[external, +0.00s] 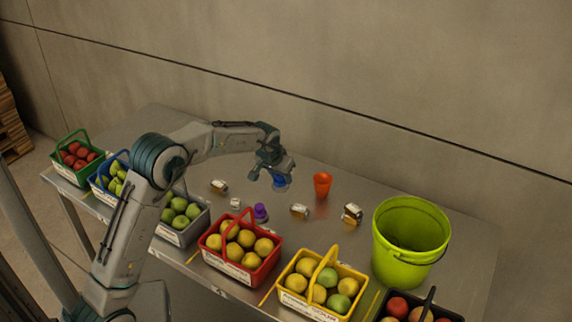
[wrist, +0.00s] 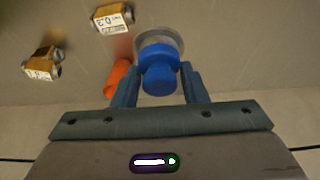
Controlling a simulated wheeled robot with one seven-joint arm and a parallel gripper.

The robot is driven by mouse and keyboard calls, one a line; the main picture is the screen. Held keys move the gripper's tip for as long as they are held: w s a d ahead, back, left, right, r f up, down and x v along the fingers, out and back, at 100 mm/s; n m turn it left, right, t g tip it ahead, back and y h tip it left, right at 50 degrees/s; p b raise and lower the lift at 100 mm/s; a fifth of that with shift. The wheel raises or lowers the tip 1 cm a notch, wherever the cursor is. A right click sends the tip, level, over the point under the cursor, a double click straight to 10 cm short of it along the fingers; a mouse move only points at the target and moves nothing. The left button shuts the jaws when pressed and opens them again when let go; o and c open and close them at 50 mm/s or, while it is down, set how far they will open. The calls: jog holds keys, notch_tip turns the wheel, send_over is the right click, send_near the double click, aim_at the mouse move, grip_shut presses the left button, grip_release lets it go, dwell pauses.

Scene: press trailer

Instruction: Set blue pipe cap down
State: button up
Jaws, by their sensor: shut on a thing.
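The blue pipe cap (wrist: 160,70) is between the fingers of my gripper (wrist: 161,72) in the wrist view. A round greyish disc (wrist: 172,36) shows just past the cap; I cannot tell what it is. In the external view the cap (external: 281,181) is under my gripper (external: 272,170), low over the middle of the steel table (external: 330,228). The gripper is shut on the cap. Whether the cap touches the table is too small to tell.
An orange cup (external: 322,185) stands close to the right of the cap. A purple cap-like piece (external: 260,213) and small labelled brass-coloured parts (external: 300,211) lie nearer the front. Fruit baskets (external: 238,275) line the front edge. A lime bucket (external: 392,262) stands at right.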

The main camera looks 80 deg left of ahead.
jog(key=a+f, duration=0.1)
jog(key=a, duration=0.1)
jog(key=s+a+f+p, duration=0.1)
jog(key=a+f, duration=0.1)
jog(key=a, duration=0.1)
jog(key=s+a+f+p, duration=0.1)
jog(key=a+f, duration=0.1)
jog(key=a, duration=0.1)
jog(key=shift+a, duration=0.2)
jog(key=shift+f+p, duration=0.6)
jog(key=shift+f, duration=1.55)
jog(key=o, duration=1)
jog(key=shift+o, duration=0.2)
